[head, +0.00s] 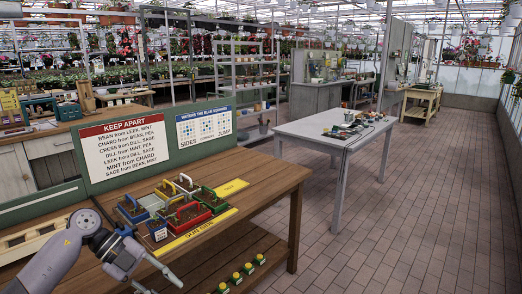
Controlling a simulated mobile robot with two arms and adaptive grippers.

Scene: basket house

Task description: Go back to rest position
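My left gripper (163,286) is at the bottom left, in front of the wooden bench (262,176) as seen here. Its two fingers are spread apart and nothing shows between them; the lower finger is partly cut off by the picture's bottom edge. Just beyond it on the bench stands a cluster of small planter baskets with handles, among them a red one (190,219), a green one (213,203) and a blue one (131,212). The gripper appears apart from them. My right gripper is not in view.
Yellow strips, one marked sun row (199,233), lie along the baskets. A keep apart board (124,146) stands behind. Yellow-topped jars (236,278) sit on a low shelf. A grey table (325,134) with small items stands beyond; the brick floor (408,215) right of the bench is clear.

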